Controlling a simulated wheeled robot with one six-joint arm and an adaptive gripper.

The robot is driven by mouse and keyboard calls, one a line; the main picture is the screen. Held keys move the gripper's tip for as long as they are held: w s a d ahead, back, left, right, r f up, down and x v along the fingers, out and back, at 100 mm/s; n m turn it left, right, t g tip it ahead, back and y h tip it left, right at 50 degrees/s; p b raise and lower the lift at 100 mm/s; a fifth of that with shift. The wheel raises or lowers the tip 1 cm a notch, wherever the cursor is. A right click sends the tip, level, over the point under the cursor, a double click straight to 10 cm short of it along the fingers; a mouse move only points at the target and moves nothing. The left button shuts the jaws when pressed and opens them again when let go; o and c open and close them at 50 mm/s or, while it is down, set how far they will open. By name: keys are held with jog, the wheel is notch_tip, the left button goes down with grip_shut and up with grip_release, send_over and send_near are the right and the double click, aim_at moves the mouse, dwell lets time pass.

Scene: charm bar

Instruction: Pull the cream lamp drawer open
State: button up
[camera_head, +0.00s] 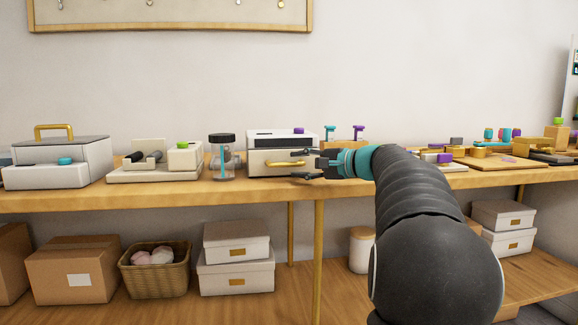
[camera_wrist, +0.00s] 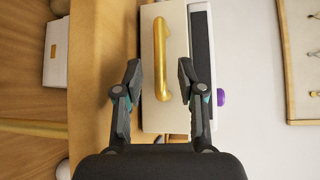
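The cream lamp drawer (camera_head: 262,166) is the front of a cream box (camera_head: 282,140) on the wooden counter, and it looks shut. Its gold bar handle (camera_head: 270,163) is partly covered by my gripper in the head view. In the wrist view the cream front (camera_wrist: 150,112) fills the centre, with the gold handle (camera_wrist: 161,58) running up and down the picture. My gripper (camera_head: 294,164) is in front of the drawer. Its two fingers (camera_wrist: 159,70) are open, one on each side of the handle's lower part, with gaps visible on both sides.
A glass jar with a black lid (camera_head: 222,157) stands left of the box. Teal and purple pegs (camera_head: 344,134) stand behind my gripper. The counter edge (camera_head: 200,200) runs below. Storage boxes (camera_head: 236,277) are on the lower shelf.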

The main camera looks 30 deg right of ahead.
aim_at(292, 164)
jog(key=shift+x, duration=1.9)
grip_shut()
